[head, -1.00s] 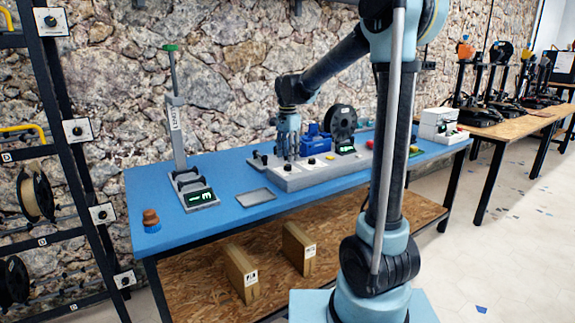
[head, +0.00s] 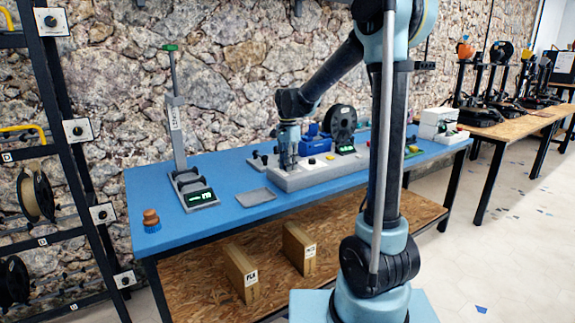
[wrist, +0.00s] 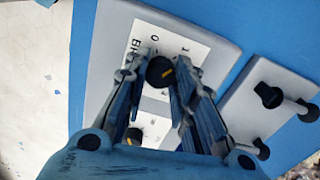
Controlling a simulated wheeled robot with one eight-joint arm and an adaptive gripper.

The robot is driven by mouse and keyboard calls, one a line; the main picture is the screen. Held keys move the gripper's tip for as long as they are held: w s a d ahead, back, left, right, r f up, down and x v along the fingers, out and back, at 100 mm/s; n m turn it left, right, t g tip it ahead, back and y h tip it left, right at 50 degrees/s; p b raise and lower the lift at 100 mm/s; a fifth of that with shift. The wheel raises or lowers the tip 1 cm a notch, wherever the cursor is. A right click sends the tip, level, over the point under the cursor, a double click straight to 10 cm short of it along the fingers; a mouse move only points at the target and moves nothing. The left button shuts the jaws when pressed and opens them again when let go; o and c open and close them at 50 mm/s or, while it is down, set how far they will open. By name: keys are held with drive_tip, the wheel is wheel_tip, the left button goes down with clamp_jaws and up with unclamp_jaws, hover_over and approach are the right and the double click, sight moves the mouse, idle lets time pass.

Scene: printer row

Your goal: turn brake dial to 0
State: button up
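The brake dial (wrist: 160,72) is a round black knob with a yellow pointer mark, on a white label plate (wrist: 186,45). The plate has partly hidden lettering starting with "B" and small digits around the knob. The yellow mark lies on the knob's right half in the wrist view, slanting slightly. My gripper (wrist: 158,66) is open, pointing down over the dial, one finger on each side of it. A narrow gap seems to show beside the knob; contact is unclear. In the head view my gripper (head: 288,165) is low over the grey console (head: 312,176), hiding the dial.
Another grey panel with a black knob (wrist: 268,95) is beside the dial's panel. A grey tray (head: 256,197), a scale-like stand with a lit display (head: 200,197) and a blue part (head: 315,140) are on the blue table (head: 150,190). A black spool (head: 342,122) stands behind the console.

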drive_tip(key=shift+n, duration=0.3)
drive_tip(key=n, duration=1.1)
drive_tip(key=shift+n, duration=0.3)
idle(0.5)
drive_tip(key=o, duration=1.1)
drive_tip(key=shift+r, duration=0.1)
wheel_tip(320, 180, up, 12)
drive_tip(key=shift+w+f, duration=0.1)
